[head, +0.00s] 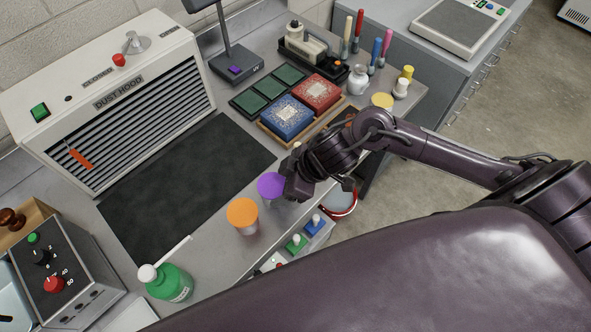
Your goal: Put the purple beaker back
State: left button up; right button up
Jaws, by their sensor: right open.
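The purple beaker (271,184) stands near the front edge of the grey bench. Its round purple top shows, and its body is partly hidden. My right gripper (290,192) reaches in from the right and is right beside the beaker, on its right side. It is open, but its fingers are partly hidden by my wrist, and I cannot tell whether they touch the beaker or stand around it. An orange-topped beaker (243,212) stands close by, to the lower left. A yellow-topped item (382,101) is farther right, beyond my arm. My left gripper is not in view.
A dark mat (180,190) lies clear before the dust hood (120,95). A green bottle (172,283) stands at lower left. Blue (287,117) and red (316,93) boxes lie behind my wrist. Small colored switches (296,243) sit below the bench edge.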

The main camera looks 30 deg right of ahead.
jog(key=v, duration=0.7)
jog(key=shift+s, duration=0.1)
dwell(0.4)
